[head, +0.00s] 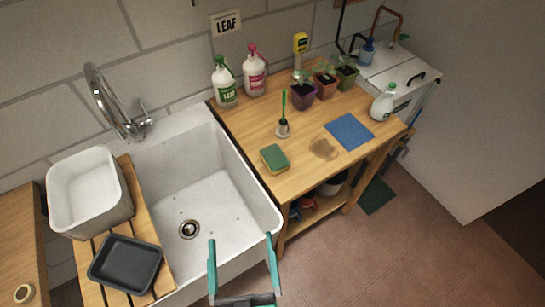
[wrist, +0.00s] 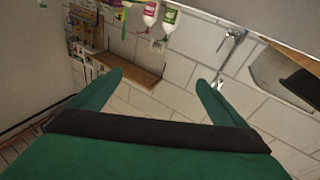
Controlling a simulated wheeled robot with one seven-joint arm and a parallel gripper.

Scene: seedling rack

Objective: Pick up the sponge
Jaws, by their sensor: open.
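The sponge (head: 274,158), green on top with a yellow side, lies on the wooden table (head: 240,126) near its left edge, beside the sink. My gripper (head: 242,248) is at the bottom of the head view, by the sink's front rim. Its two teal fingers are wide apart with nothing between them. It is apart from the sponge, which lies farther back and to the right. In the wrist view my gripper (wrist: 160,85) is also open and empty, and I cannot make out the sponge there.
A brush in a holder (head: 283,128), a blue cloth (head: 349,132), a brown stain, bottles and potted seedlings (head: 325,82) occupy the table. The white sink (head: 200,190) with its tap (head: 115,105) is at left, with a white tub (head: 88,190) and dark tray (head: 125,264) on slats.

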